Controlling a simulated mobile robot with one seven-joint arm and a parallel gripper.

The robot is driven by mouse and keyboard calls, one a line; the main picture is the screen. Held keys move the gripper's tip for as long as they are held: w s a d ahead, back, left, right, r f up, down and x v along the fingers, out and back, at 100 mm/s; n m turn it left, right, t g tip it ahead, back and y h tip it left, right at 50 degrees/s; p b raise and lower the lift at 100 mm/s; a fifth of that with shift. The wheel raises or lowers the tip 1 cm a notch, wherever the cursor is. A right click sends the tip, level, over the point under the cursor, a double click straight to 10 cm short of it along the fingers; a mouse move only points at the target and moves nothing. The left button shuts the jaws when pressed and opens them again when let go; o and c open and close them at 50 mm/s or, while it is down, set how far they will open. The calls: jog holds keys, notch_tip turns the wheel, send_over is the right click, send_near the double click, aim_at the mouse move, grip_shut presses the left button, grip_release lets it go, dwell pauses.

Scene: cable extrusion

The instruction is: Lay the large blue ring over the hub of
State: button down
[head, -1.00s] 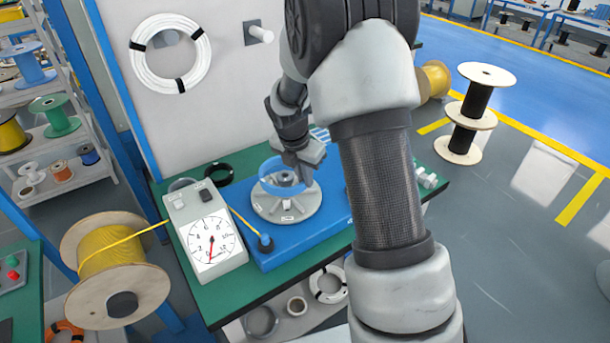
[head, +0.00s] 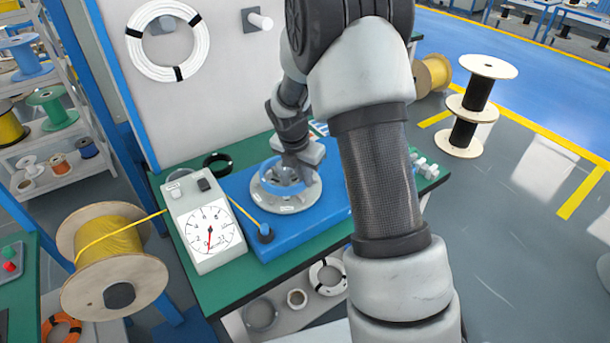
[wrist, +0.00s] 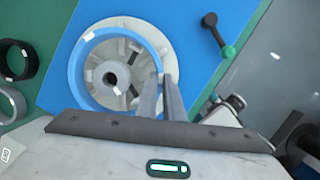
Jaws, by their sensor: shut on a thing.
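The large blue ring (wrist: 74,80) is held at its right side by my gripper (wrist: 163,82), which is shut on its wall. In the wrist view the ring encircles the grey hub (wrist: 112,77), lying off-centre towards the left of the pale round plate (wrist: 158,42). In the head view the ring (head: 264,173) sits low at the plate (head: 284,202). I cannot tell whether it touches the plate. My gripper (head: 303,168) partly hides the ring's right side there.
The plate is on a blue base (head: 315,213) on a green bench. A crank handle (wrist: 217,32) is on the base's right. A yellow cable spool (head: 105,250) stands at left.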

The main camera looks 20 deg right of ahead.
jog(key=shift+f, duration=0.5)
dwell(0.8)
jog(key=c, duration=1.8)
grip_release()
notch_tip(320, 180, up, 8)
jog(key=p, duration=0.6)
jog(key=shift+p, duration=0.4)
